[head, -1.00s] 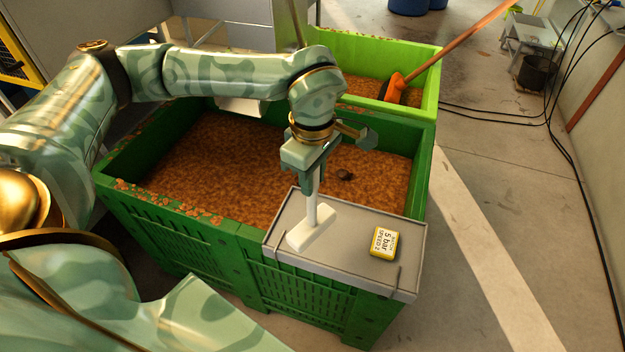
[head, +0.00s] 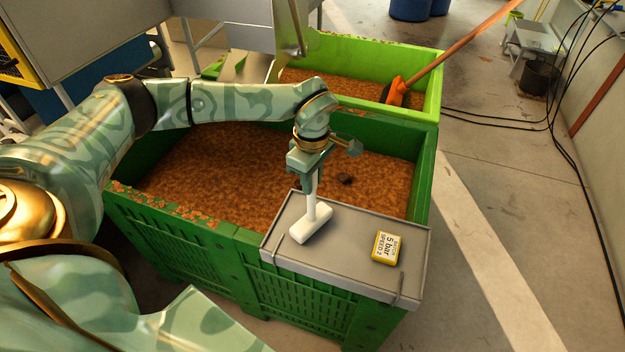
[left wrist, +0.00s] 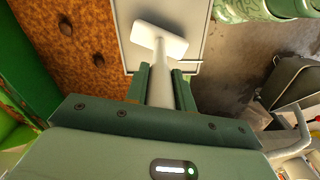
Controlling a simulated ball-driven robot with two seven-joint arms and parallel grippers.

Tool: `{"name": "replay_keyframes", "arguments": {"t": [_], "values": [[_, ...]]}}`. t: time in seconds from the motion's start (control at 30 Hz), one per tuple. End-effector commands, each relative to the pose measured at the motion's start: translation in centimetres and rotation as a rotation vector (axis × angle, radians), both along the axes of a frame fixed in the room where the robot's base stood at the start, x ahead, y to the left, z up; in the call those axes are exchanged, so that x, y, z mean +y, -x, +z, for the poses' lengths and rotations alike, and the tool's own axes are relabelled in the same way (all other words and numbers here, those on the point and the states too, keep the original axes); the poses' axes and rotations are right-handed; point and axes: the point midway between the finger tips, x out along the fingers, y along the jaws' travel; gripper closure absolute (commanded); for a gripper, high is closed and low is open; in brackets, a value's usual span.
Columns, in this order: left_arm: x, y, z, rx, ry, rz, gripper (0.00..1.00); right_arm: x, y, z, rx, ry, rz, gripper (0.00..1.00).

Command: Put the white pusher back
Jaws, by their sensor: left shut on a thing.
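The white pusher (head: 311,222) has an upright handle and a wide block-like foot. My left gripper (head: 309,172) is shut on its handle, above the grey tray (head: 345,240) on the corner of the dark green crate (head: 180,250). The foot is at the tray's left part; I cannot tell whether it touches the surface. In the left wrist view the pusher's handle (left wrist: 161,85) runs between the two fingers, with the foot beyond them over the tray. My right gripper is not in view.
A yellow-edged card (head: 387,248) reading "5 bar" lies on the tray, right of the pusher. Brown pulp (head: 230,170) with a small dark lump (head: 345,179) fills the crate. A light green crate (head: 425,90) holding an orange-handled tool (head: 397,92) stands behind.

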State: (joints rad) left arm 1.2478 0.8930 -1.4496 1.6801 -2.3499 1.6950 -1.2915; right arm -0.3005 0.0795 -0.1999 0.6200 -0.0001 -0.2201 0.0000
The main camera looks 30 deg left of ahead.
Motion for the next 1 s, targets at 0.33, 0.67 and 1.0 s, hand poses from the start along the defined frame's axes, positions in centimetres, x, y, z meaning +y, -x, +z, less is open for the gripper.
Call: {"name": "replay_keyframes", "arguments": {"t": [0.33,0.67,1.0], "values": [[0.0,0.0,-0.4,-0.002,0.0,0.001,1.0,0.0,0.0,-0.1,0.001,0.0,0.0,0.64],[0.0,0.0,-0.5,0.0,0.0,0.001,0.53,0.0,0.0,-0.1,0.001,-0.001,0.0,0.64],[0.0,-0.1,3.6,-0.006,0.0,0.001,0.53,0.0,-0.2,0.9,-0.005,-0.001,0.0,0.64]]}}
